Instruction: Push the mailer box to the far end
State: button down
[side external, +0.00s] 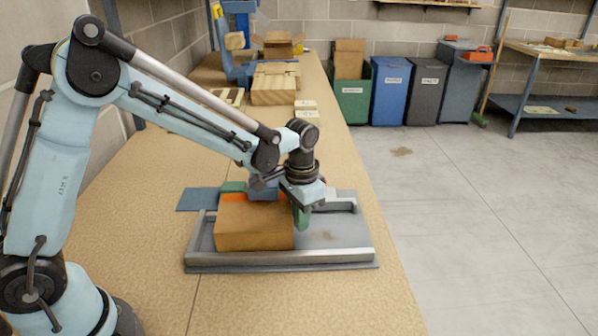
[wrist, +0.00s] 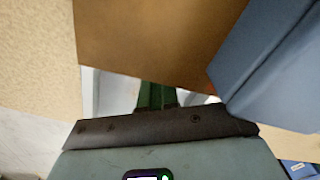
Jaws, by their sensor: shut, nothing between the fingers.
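The brown mailer box (side external: 254,227) lies flat on a grey tray with metal rails (side external: 285,259), towards the tray's left part. In the wrist view the box (wrist: 150,40) fills the top middle. My gripper (side external: 302,219) points down just right of the box, its green fingers shut and empty, low over the tray. The fingers (wrist: 157,95) show beneath the box's edge in the wrist view. They are very close to the box's right side; I cannot tell whether they touch it. An orange strip (side external: 233,197) shows along the box's back edge.
A blue block (side external: 264,189) stands behind the box, beside a green piece (side external: 233,187) and a flat blue plate (side external: 197,199). The tray floor (side external: 335,236) right of my gripper is bare. Cartons (side external: 275,90) stand farther back on the bench. Bins (side external: 390,90) stand beyond it.

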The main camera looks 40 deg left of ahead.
jog(key=shift+w+d, duration=0.1)
jog(key=shift+w, duration=0.05)
jog(key=shift+r, duration=0.45)
notch_tip(320, 180, up, 8)
dwell(0.9)
jog(key=shift+r, duration=0.1)
